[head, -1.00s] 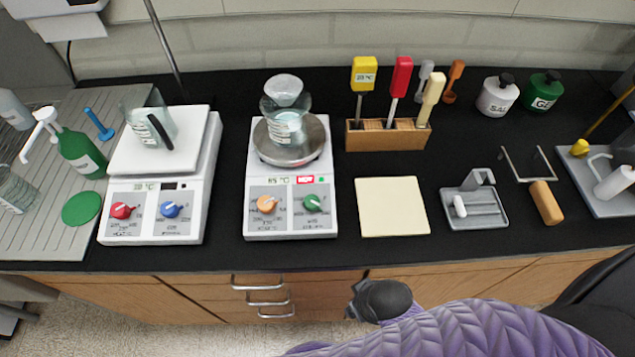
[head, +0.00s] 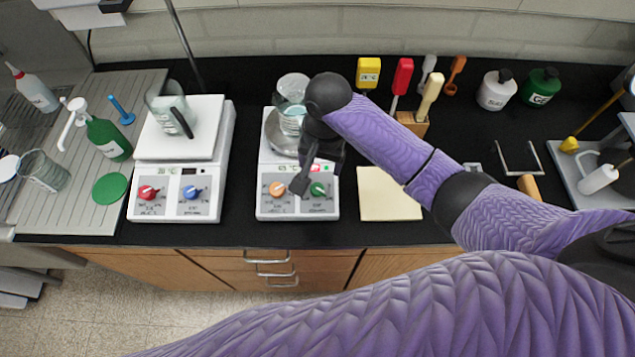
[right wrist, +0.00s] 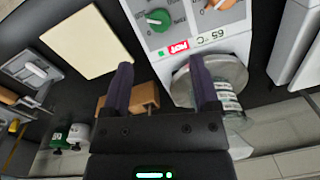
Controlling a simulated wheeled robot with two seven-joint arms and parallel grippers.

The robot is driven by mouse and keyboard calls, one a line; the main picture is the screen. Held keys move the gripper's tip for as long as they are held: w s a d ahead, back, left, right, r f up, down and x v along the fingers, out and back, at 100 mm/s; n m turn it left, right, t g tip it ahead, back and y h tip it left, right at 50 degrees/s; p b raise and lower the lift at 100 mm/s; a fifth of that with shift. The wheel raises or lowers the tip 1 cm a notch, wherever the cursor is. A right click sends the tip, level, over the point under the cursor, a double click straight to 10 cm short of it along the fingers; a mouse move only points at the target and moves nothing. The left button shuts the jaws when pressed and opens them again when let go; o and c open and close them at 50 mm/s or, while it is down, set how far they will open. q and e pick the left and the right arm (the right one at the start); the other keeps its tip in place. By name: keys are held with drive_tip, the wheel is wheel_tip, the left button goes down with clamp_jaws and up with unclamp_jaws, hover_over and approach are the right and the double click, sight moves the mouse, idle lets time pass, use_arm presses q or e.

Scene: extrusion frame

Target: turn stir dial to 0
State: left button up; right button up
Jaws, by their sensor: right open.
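The middle white hotplate (head: 298,209) has an orange dial (head: 277,189) and a green dial (head: 318,190) on its front panel; their labels are too small to read. In the right wrist view the green dial (right wrist: 158,20) is whole and the orange dial (right wrist: 222,4) is cut by the top edge. My right gripper (head: 304,181) is over this front panel, fingers pointing down towards the dials. In the right wrist view my right gripper (right wrist: 162,80) is open and empty, apart from the dials. My left gripper is not in view.
A beaker with a flask (head: 292,95) stands on the round plate, partly behind my arm. A lit red "HOT" sign (right wrist: 178,48) shows. Another hotplate (head: 176,208) with red and blue dials stands left. A cream pad (head: 389,205) lies right.

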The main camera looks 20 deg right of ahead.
sight(318, 188)
drive_tip(key=f+b, duration=0.1)
drive_tip(key=f, duration=0.4)
drive_tip(key=f+b, duration=0.1)
drive_tip(key=f, duration=0.3)
drive_tip(key=shift+w+a+f+b, duration=0.1)
drive_tip(key=shift+a+f+b, duration=0.1)
drive_tip(key=shift+f+b, duration=0.2)
drive_tip(key=shift+r, duration=0.1)
clamp_jaws()
